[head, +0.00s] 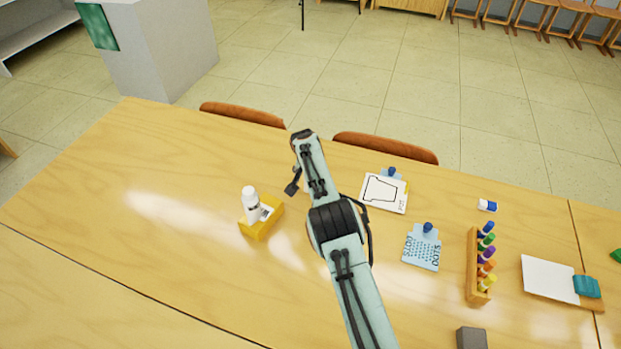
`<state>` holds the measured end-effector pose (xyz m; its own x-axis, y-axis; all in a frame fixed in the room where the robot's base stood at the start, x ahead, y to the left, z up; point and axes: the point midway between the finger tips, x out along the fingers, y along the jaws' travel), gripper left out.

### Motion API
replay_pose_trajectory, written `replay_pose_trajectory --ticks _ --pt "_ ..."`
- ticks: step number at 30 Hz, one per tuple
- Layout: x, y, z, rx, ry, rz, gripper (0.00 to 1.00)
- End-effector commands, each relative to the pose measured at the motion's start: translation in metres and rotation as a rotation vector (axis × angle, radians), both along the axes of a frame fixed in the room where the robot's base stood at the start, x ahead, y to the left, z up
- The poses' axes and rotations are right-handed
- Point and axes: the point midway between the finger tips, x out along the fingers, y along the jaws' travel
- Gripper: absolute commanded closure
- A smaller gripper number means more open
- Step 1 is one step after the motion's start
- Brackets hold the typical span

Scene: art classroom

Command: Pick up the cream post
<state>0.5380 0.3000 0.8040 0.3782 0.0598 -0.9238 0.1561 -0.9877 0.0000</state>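I cannot make out for sure which thing is the cream post. A white, bottle-like upright piece (251,204) stands at the yellow block (262,226) left of my arm. A small pale patch shows beside my arm near the gripper, mostly hidden by the arm. My gripper (293,187) is largely hidden behind my arm; only a dark finger part shows, to the right of and above the white piece and apart from it. I cannot see its other finger or anything held.
Right of my arm lie a white card with an outline (383,193), a blue dotted card (422,248), a wooden rack of coloured markers (474,266), a blue-and-white piece (487,206) and a white pad (548,279). A grey block (471,338) sits at the front. The table's left side is clear.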

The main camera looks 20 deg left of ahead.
Motion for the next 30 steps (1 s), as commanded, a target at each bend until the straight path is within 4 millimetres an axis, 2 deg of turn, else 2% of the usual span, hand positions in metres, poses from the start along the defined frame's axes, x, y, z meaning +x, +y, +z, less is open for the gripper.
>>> replay_pose_trajectory --ticks 5,6,12,23,26,30 --pt "0.0 0.0 0.0 0.0 0.0 0.0 0.35" --pt "0.0 0.0 0.0 0.0 0.0 0.0 0.38" --pt "0.0 0.0 0.0 0.0 0.0 0.0 1.0" --pt "0.0 0.0 0.005 0.0 -0.001 0.0 1.0" --pt "0.001 0.0 0.021 0.001 -0.002 0.0 1.0" --pt "0.001 0.0 0.053 0.003 -0.004 -0.001 1.0"
